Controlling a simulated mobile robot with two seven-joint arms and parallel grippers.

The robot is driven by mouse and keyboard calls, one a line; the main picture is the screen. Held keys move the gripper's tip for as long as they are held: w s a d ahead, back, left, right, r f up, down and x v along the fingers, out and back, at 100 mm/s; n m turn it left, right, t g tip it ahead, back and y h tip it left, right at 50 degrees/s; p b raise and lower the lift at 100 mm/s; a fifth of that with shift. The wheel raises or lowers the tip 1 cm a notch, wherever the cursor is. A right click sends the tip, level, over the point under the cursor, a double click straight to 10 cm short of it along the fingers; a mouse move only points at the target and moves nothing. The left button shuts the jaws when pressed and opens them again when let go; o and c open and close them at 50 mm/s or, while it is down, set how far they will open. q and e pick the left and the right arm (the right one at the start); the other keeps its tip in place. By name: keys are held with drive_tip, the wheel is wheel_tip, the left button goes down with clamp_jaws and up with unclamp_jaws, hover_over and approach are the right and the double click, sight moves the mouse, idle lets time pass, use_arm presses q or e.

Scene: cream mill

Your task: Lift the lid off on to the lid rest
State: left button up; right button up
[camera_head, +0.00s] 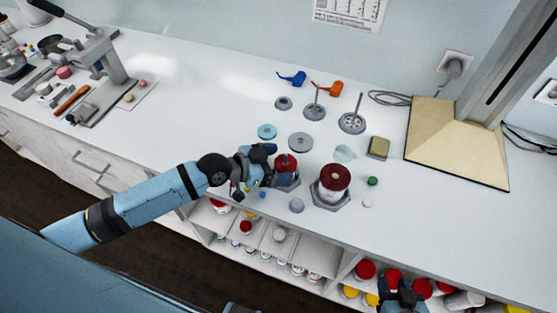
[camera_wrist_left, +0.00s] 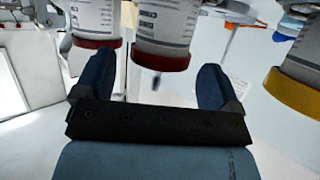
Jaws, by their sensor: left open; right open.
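A jar with a red lid (camera_head: 285,161) and a thin upright knob stands in a dark holder near the counter's front edge. My left gripper (camera_head: 270,164) is open right beside it. In the left wrist view the picture is upside down. There my open left gripper (camera_wrist_left: 155,82) has a finger at each side, and a red-lidded jar (camera_wrist_left: 165,35) shows between and beyond them; contact cannot be told. A second, larger red-lidded jar (camera_head: 335,178) stands to the right in a hexagonal holder. My right gripper (camera_head: 402,292) is open at the lower right. I cannot tell which thing is the lid rest.
A grey disc (camera_head: 300,142) and a blue ring (camera_head: 266,131) lie behind the jars. Several stands with rods (camera_head: 352,122) are further back. A sponge-like block (camera_head: 378,147) is to the right. Shelves below hold jars (camera_head: 365,270). The counter's middle left is clear.

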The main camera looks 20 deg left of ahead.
sight(279, 165)
use_arm(q)
drive_tip(key=shift+w+d+f, duration=0.15)
drive_tip(key=shift+w+d, duration=0.1)
drive_tip(key=shift+c, duration=0.5)
drive_tip(key=c, duration=0.8)
drive_tip(key=shift+r+p, duration=0.95)
drive_tip(key=shift+r, duration=0.2)
drive_tip(key=shift+r+p, duration=1.7)
drive_tip(key=shift+r, duration=0.2)
drive_tip(key=s+p, duration=0.1)
drive_tip(key=s, duration=0.6)
drive_tip(key=shift+a, duration=0.15)
